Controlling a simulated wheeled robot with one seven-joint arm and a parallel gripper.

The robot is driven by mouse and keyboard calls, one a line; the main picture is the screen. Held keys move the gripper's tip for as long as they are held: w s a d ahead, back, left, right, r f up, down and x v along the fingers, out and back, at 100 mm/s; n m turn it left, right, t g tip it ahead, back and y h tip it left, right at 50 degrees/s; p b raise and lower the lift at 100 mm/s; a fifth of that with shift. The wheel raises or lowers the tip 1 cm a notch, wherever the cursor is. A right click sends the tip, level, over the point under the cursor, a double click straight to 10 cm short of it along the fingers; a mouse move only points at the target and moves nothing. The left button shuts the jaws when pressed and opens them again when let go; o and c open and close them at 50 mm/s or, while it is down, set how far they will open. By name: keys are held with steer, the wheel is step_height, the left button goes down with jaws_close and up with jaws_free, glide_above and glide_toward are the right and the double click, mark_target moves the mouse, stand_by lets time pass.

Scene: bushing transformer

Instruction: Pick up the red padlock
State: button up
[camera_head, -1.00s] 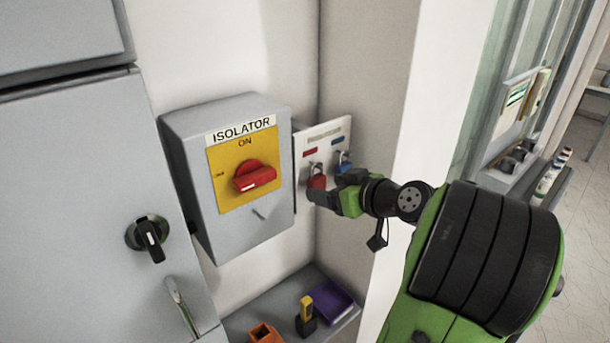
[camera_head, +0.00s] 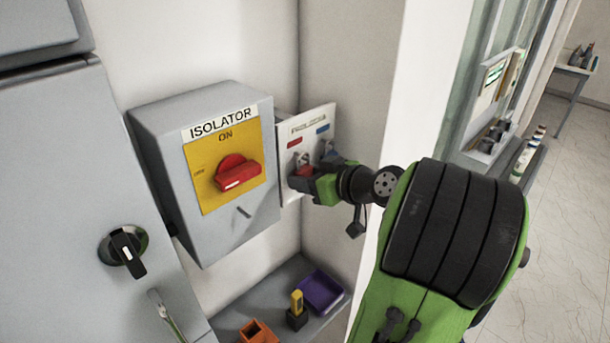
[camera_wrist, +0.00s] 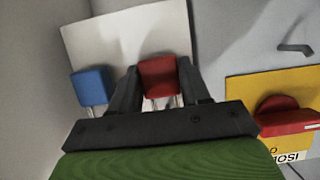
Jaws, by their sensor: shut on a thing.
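The red padlock (camera_wrist: 160,78) is between the two dark fingers of my gripper (camera_wrist: 163,92) in the wrist view, and they are shut on its body. Its shackle shows below the body in that view. In the head view my gripper (camera_head: 299,178) is at the white padlock board, with a little of the red padlock (camera_head: 304,170) showing beside the fingers. The padlock is still close against the board; I cannot tell whether its shackle is on a hook. A blue padlock (camera_wrist: 91,87) hangs beside it, apart from the fingers.
The white board (camera_head: 312,125) is right of the grey isolator box (camera_head: 150,140) with its red rotary switch (camera_head: 238,178). Below is a shelf (camera_head: 262,288) with an orange holder (camera_head: 258,332), a yellow-black item (camera_head: 297,309) and a purple tray (camera_head: 321,292).

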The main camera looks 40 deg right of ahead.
steer(key=shift+r, duration=0.55)
steer(key=s+r+p, duration=0.1)
steer(key=s+p, duration=0.1)
steer(key=s, duration=1.6)
steer(key=shift+d+r, duration=0.2)
steer(key=shift+r, duration=0.15)
steer(key=s, duration=0.7)
steer(key=shift+d, duration=0.15)
steer(key=shift+f, duration=0.1)
stand_by(0.8)
